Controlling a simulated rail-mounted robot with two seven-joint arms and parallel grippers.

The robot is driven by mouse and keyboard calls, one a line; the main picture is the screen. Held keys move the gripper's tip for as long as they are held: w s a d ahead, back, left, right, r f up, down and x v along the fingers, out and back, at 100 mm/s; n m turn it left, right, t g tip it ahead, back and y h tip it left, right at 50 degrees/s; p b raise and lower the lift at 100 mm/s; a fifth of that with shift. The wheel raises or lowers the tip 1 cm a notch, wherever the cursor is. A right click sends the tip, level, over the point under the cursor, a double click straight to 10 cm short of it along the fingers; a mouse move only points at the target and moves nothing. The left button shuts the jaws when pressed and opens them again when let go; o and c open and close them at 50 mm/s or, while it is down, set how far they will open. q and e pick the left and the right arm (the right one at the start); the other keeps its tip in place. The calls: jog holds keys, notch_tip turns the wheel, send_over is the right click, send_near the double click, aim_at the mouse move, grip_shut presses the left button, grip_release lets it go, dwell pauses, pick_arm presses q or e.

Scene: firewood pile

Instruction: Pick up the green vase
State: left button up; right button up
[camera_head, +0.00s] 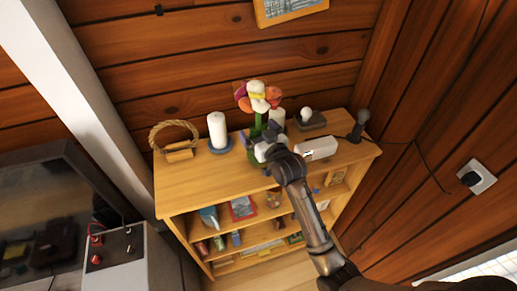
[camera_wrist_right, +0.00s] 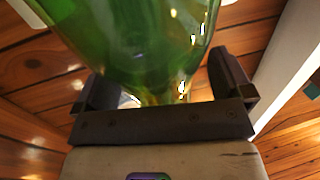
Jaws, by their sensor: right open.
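The green vase (camera_head: 256,128) stands on top of the wooden shelf, with colorful flowers (camera_head: 258,96) in it. My right gripper (camera_head: 258,143) is at the vase, and my arm hides the vase's lower part in the head view. In the right wrist view the green glass vase (camera_wrist_right: 135,40) fills the upper middle. The two fingers of my right gripper (camera_wrist_right: 168,82) are open, one on each side of the vase's lower part. I cannot tell whether either finger touches the glass. My left gripper is not in view.
The shelf (camera_head: 183,183) also bears a white candle (camera_head: 217,130) on a blue dish, a rope-handled basket (camera_head: 178,150), a white box (camera_head: 319,148) close to my right gripper and a dark object (camera_head: 360,126). The plank wall stands close behind. Lower shelves hold several small items.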

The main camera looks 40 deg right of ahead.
jog(key=c, duration=1.5)
jog(key=shift+r, duration=0.1)
